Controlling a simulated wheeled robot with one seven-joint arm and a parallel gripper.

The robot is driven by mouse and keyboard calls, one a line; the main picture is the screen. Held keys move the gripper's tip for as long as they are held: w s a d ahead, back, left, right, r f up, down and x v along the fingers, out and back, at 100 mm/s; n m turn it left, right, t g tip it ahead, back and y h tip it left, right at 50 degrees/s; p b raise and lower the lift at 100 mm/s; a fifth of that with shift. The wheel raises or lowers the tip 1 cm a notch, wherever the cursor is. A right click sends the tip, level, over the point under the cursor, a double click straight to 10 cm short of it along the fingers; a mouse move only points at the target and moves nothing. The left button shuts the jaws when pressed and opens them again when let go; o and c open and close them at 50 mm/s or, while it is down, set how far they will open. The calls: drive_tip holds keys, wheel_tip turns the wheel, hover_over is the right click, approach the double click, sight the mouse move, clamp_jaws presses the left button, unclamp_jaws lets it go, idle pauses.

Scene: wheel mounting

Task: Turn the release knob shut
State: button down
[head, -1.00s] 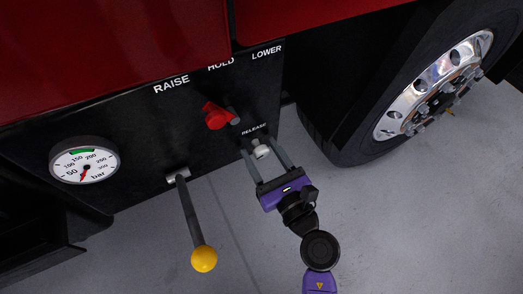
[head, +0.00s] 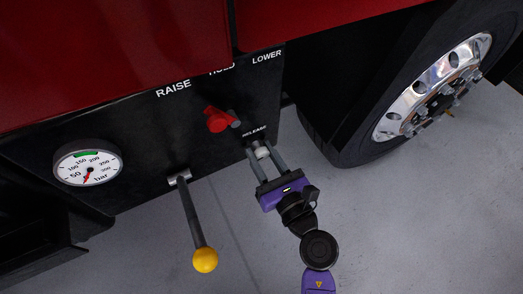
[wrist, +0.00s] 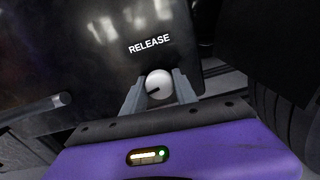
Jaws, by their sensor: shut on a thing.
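The release knob (head: 262,151) is a small light-grey knob on the black panel (head: 130,150), under the word RELEASE. In the wrist view the fingers (wrist: 157,92) stand to the left and right of the knob. The knob's base is hidden.
A red selector (head: 217,119) sits up and left of the knob, near RAISE, HOLD and LOWER. A lever with a yellow ball (head: 205,260) juts out at left. A pressure gauge (head: 88,166) is further left, its needle low. A wheel (head: 432,90) stands at right.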

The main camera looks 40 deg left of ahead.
drive_tip(key=m+p, duration=0.4)
drive_tip(key=m, duration=0.1)
drive_tip(key=shift+r+p, duration=0.25)
drive_tip(key=shift+p, duration=0.1)
drive_tip(key=m+p, duration=0.4)
drive_tip(key=m, duration=0.1)
drive_tip(key=shift+m, duration=0.3)
drive_tip(key=m+p, duration=0.3)
drive_tip(key=m, duration=0.1)
drive_tip(key=m+p, duration=0.3)
drive_tip(key=m, duration=0.2)
drive_tip(key=shift+f+m, duration=0.15)
drive_tip(key=shift+m, duration=0.15)
drive_tip(key=c, duration=1)
unclamp_jaws()
drive_tip(key=shift+s, duration=0.1)
